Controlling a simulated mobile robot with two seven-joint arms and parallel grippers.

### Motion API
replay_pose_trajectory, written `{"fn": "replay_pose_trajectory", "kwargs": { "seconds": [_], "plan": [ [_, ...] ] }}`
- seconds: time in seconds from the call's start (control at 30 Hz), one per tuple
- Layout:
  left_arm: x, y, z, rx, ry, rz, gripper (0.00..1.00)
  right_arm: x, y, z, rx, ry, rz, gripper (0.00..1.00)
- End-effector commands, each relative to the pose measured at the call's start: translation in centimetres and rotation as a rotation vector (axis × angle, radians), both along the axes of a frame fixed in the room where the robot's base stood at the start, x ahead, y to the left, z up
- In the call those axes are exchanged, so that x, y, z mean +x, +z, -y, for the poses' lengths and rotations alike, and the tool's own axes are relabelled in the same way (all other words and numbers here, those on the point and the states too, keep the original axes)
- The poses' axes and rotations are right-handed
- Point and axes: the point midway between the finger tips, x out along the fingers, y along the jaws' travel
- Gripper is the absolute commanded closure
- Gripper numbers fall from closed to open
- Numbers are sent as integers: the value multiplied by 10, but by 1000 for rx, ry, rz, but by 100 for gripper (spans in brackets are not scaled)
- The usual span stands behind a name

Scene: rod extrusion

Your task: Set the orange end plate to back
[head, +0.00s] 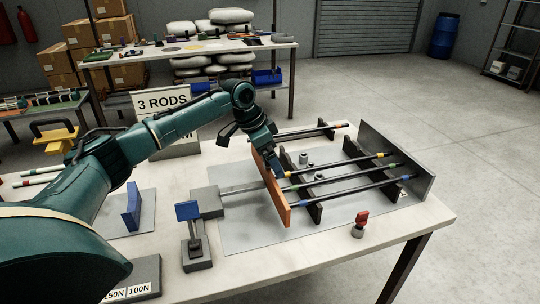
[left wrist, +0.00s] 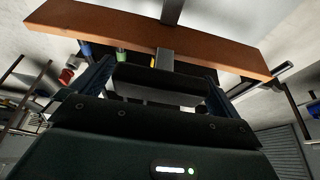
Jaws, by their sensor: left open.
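The orange end plate (head: 273,190) stands upright across the left end of the rods in the head view. In the left wrist view, the orange end plate (left wrist: 150,32) spans the top of the picture. Three dark rods (head: 345,180) with coloured bands run from near the plate through dark supports toward a grey plate (head: 398,160) at the right. My left gripper (head: 272,148) is at the far, upper part of the orange plate. Its fingers (left wrist: 157,82) are apart below the plate in the wrist view; contact cannot be told. My right gripper is not in view.
A grey block (head: 207,202) with a bar sits left of the plate. A blue-topped lever (head: 188,211) stands in front. A red knob (head: 360,220) is at the front right. Another rod (head: 300,133) lies behind. A "3 RODS" sign (head: 163,104) stands at the back.

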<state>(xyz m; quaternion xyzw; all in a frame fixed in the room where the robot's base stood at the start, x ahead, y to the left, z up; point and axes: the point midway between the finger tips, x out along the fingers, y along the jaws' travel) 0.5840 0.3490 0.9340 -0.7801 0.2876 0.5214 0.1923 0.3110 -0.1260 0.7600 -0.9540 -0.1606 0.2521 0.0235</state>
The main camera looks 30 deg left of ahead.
Motion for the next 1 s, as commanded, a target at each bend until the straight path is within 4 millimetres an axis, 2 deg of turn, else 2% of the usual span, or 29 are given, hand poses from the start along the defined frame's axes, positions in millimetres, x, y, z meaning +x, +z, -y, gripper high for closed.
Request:
{"fn": "replay_pose_trajectory", "kwargs": {
  "seconds": [0.13, 0.83, 1.0],
  "plan": [
    [0, 0, 0, 0, 0, 0, 0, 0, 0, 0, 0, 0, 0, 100],
    [0, 1, 0, -1, 0, -1, 57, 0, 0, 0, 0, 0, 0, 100],
    [-2, 3, -2, -2, 0, -1, 59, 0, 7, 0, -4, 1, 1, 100]
  ]
}}
